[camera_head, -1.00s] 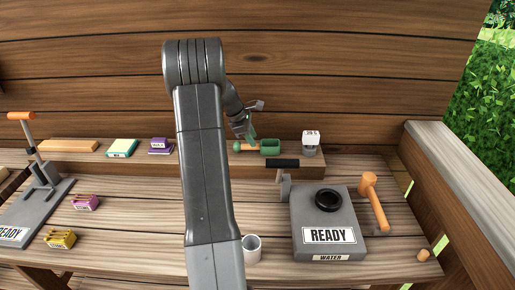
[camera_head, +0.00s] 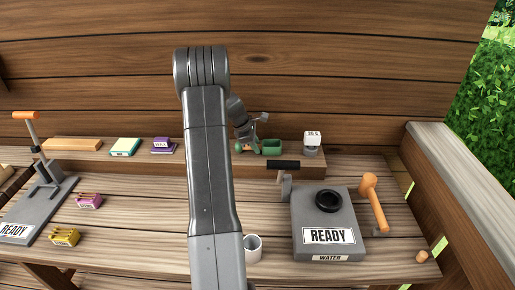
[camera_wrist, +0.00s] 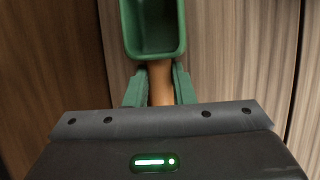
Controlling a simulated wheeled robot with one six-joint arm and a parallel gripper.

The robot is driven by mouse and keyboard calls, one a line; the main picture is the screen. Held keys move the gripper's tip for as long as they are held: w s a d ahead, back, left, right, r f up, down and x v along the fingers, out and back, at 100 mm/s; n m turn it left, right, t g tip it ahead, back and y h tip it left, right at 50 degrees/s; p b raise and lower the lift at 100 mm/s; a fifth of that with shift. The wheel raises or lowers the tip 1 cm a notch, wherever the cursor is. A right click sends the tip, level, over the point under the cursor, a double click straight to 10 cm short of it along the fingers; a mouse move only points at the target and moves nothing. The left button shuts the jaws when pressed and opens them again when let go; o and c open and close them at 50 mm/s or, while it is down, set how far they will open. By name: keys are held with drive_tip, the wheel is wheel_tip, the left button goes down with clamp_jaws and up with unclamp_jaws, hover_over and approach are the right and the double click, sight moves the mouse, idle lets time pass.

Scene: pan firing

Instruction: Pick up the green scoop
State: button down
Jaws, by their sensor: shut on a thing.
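The green scoop (camera_head: 272,147) lies on the raised back shelf, left of the small white-topped container. In the wrist view its hollow green cup (camera_wrist: 154,28) points away at the top of the picture. Its orange-brown handle (camera_wrist: 160,88) runs down between the fingers. My gripper (camera_wrist: 159,86) is shut on the handle, with one green finger on each side. In the head view my gripper (camera_head: 250,143) is at the handle, left of the cup, and partly hides it. I cannot tell whether the scoop is clear of the shelf.
A white-topped container (camera_head: 312,142) stands right of the scoop. In front are a black-handled lever (camera_head: 284,165), a grey READY block (camera_head: 330,215), an orange mallet (camera_head: 371,190) and a white cup (camera_head: 253,243). A wooden wall (camera_head: 320,70) rises close behind the shelf.

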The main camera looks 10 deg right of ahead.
wheel_tip(320, 180, up, 10)
drive_tip(key=b, duration=0.1)
idle(0.4)
drive_tip(key=c, duration=2)
unclamp_jaws()
clamp_jaws()
